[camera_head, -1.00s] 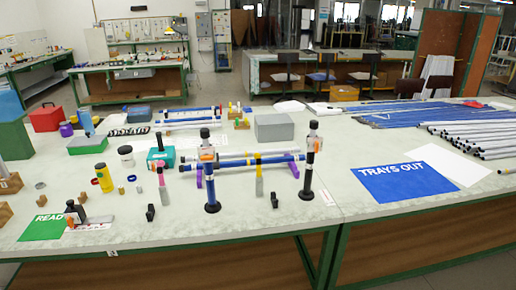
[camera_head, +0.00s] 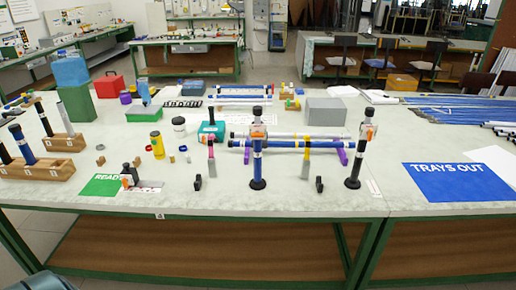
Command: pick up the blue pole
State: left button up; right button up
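Several blue poles show in the head view. One blue pole (camera_head: 257,165) stands upright near the middle of the table, with a black round foot, a white band and a black top. A blue-and-white pole (camera_head: 325,144) lies level behind it on purple supports (camera_head: 342,156). A shorter blue pole (camera_head: 23,149) with a black top stands upright in a wooden block (camera_head: 40,171) at the far left. A black-footed upright pole (camera_head: 355,160) with an orange-and-white upper part stands to the right. Neither of my grippers is in view.
A grey box (camera_head: 325,111), a green box (camera_head: 144,115) and a red box (camera_head: 109,85) stand farther back. A green "READY" mat (camera_head: 100,187) lies front left, a blue "TRAYS OUT" mat (camera_head: 460,182) right. Small black stands (camera_head: 319,184) are near the table's front edge.

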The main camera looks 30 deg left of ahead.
aim_at(256, 184)
jog(key=i+j+u, duration=0.45)
jog(key=i+u, duration=0.2)
jog(key=i, duration=0.2)
jog(key=i+u, duration=0.35)
jog(key=i+j, duration=0.05)
jog(key=i, duration=0.05)
